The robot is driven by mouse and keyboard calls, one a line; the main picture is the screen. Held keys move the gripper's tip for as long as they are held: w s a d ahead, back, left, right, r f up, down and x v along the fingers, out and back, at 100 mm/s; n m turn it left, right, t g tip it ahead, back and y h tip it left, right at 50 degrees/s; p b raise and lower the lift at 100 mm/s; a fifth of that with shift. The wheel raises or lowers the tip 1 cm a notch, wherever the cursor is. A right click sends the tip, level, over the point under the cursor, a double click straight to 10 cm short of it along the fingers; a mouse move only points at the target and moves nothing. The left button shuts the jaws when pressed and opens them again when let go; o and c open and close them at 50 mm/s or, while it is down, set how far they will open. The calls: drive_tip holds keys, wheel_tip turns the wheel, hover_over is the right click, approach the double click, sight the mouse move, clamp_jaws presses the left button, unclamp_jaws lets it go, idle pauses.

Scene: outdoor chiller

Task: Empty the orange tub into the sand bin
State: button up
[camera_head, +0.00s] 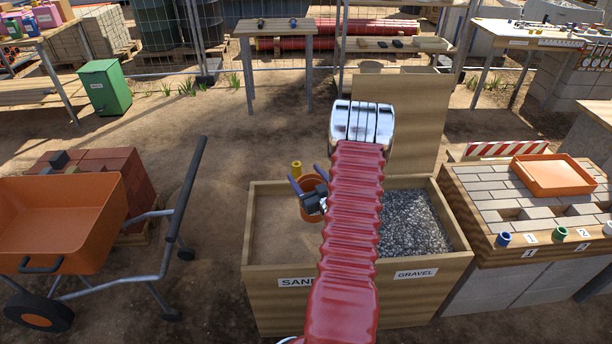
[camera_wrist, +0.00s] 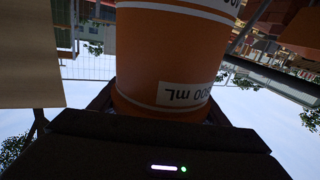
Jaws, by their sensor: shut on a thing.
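The orange tub (camera_head: 311,183) is held above the sand bin (camera_head: 262,300), over the sand compartment's right part. My gripper (camera_head: 313,197) is shut on the tub, and my red arm covers part of both. In the wrist view the tub (camera_wrist: 170,60) fills the top middle, with white bands and a measure label. The label and the background both appear upside down there, with sky at the bottom. The tub's inside is not clear. Pale brown sand (camera_head: 275,225) lies in the left compartment, marked SAND.
Grey gravel (camera_head: 410,222) fills the right compartment, with a tall wooden board (camera_head: 405,110) behind. An orange wheelbarrow (camera_head: 60,220) stands left; a paver-topped bench (camera_head: 540,205) with an orange tray (camera_head: 553,174) stands right.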

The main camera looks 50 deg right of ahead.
sight(306, 187)
wheel_tip(306, 187, down, 2)
drive_tip(key=n, duration=0.1)
drive_tip(key=n+g, duration=0.1)
drive_tip(key=n, duration=0.1)
drive_tip(key=shift+f+n, duration=0.2)
drive_tip(key=shift+n, duration=0.1)
wheel_tip(306, 187, down, 3)
drive_tip(key=n+g, duration=0.2)
drive_tip(key=n, duration=0.1)
drive_tip(key=shift+r, duration=0.1)
drive_tip(key=shift+s+d+f+n+g+h, duration=0.1)
drive_tip(key=shift+f+n+g+h, duration=0.15)
drive_tip(key=shift+f+n+g, duration=0.4)
drive_tip(key=shift+s+d+f+n+g+h, duration=0.1)
drive_tip(key=shift+f+n+g+h, duration=0.25)
drive_tip(key=shift+f+n, duration=0.5)
drive_tip(key=shift+s+d+f+n+g+h, duration=0.1)
drive_tip(key=shift+f+n+g+h, duration=0.25)
drive_tip(key=shift+f+n, duration=0.4)
drive_tip(key=shift+s+d+f+n+g+h, duration=0.1)
drive_tip(key=shift+f+n+g+h, duration=0.15)
drive_tip(key=shift+f+n+g, duration=0.35)
drive_tip(key=shift+f, duration=0.15)
